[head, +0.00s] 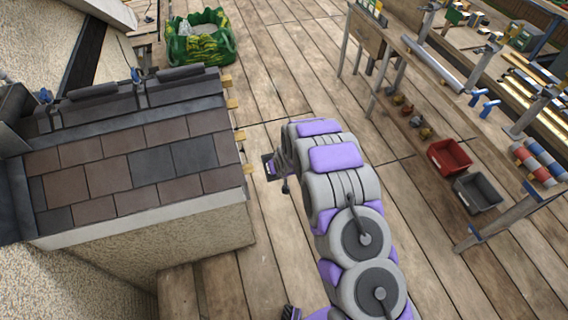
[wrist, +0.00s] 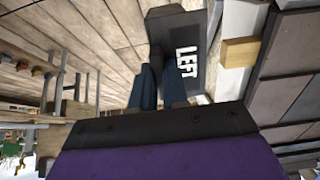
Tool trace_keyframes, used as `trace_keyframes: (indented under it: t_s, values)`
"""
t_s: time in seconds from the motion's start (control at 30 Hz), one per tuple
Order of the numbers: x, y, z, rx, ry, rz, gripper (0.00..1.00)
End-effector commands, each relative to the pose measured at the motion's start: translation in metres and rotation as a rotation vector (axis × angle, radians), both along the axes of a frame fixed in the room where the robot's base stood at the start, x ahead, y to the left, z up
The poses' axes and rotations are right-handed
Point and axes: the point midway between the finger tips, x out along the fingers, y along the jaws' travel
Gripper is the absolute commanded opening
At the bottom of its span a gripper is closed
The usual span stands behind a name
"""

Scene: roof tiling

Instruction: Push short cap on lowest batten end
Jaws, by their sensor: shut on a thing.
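My gripper shows in the wrist view (wrist: 158,88) with its dark blue fingers shut on a dark grey cap (wrist: 183,45) marked "LEFT" in white. Just right of the cap, a pale wooden batten end (wrist: 240,52) sticks out from the roof side; it is bare, and a gap shows between them. In the head view, my gripper holds the dark cap (head: 269,167) beside the roof's right edge, close to the nearest batten end (head: 248,169). Other batten ends (head: 239,135) stick out farther up that edge. My arm hides part of the gripper.
The tiled roof section (head: 120,165) stands at left on a rough wall. A green bag (head: 202,45) lies behind it. Red (head: 450,156) and grey (head: 478,192) bins and a workbench stand at right. The plank floor between is mostly clear.

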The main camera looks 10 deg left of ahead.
Motion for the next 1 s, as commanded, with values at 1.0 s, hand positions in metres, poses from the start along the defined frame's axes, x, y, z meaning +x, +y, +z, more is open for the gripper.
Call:
trace_keyframes:
  t_s: [1.0]
  values:
    - [-0.028,0.042,0.001,0.0,0.001,-0.001,0.0]
